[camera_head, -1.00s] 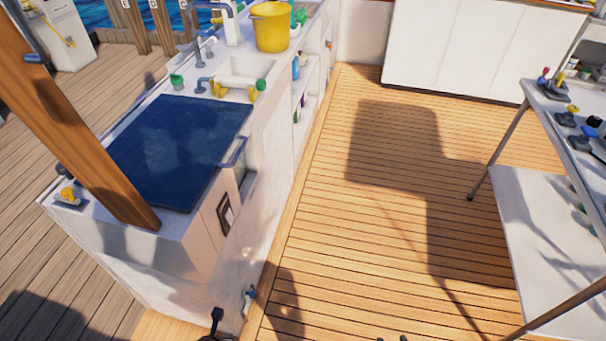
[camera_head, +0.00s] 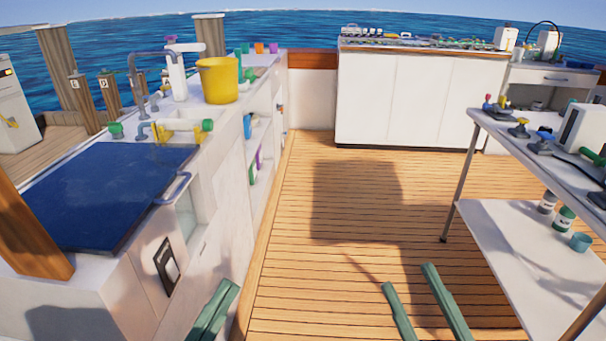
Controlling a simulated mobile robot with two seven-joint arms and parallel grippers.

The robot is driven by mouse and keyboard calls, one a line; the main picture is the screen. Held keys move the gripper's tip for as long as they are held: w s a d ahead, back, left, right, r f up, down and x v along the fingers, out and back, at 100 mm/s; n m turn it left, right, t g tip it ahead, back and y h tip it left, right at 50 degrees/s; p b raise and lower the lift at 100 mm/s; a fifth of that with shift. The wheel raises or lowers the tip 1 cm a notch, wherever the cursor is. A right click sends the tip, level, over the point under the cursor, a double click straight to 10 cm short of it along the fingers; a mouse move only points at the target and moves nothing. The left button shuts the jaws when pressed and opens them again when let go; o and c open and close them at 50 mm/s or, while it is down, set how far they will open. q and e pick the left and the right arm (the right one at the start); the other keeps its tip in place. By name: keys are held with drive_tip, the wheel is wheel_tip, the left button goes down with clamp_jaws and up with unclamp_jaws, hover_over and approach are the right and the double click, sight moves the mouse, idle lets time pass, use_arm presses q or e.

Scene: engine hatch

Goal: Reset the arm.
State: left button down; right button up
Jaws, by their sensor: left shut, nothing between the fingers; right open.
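My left gripper (camera_head: 222,284) shows at the bottom of the head view, with its green fingers together and nothing between them. It is in front of the white counter's side, right of a dark latch or handle. My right gripper (camera_head: 408,276) is at the bottom centre, with its two green fingers apart and empty above the wooden deck. A dark blue hatch panel (camera_head: 100,190) lies flat on the white counter at left, with a blue-grey handle (camera_head: 173,189) at its right edge. My arms behind the fingers are out of view.
A yellow bucket (camera_head: 218,80) stands by the sink on the left counter. A table with a lower shelf (camera_head: 500,235) stands at right, holding tools and bottles. A white cabinet (camera_head: 405,100) closes off the back. The wooden deck (camera_head: 340,220) between is clear.

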use_arm(q)
drive_tip(key=s+a+r+n+t, duration=0.2)
drive_tip(key=s+a+r, duration=0.1)
drive_tip(key=r, duration=0.2)
drive_tip(key=w+a+f+n+g+y+p, duration=0.2)
drive_tip(key=w+f+n+g+y+p, duration=0.5)
drive_tip(key=p, duration=1.1)
use_arm(e)
drive_tip(key=w+d+f+m+g+h, duration=0.2)
drive_tip(key=w+f+m+g+h, duration=0.25)
drive_tip(key=f+h, duration=0.2)
use_arm(q)
drive_tip(key=s+a+f+n+g+y+p, duration=0.1)
drive_tip(key=s+f+g+y+p, duration=0.3)
drive_tip(key=s+f+p, duration=0.6)
drive_tip(key=shift+s+a+f+n+g+p, duration=0.2)
drive_tip(key=shift+a+f+n+g+p, duration=0.15)
drive_tip(key=shift+n+g, duration=0.6)
use_arm(e)
drive_tip(key=s+d+f+m+g+h, duration=0.2)
drive_tip(key=s+f+m+g+h, duration=0.1)
drive_tip(key=s+f+g, duration=0.5)
drive_tip(key=shift+s+f, duration=0.45)
drive_tip(key=shift+s, duration=0.4)
use_arm(q)
drive_tip(key=shift+w+r, duration=0.1)
use_arm(e)
drive_tip(key=shift+w, duration=0.1)
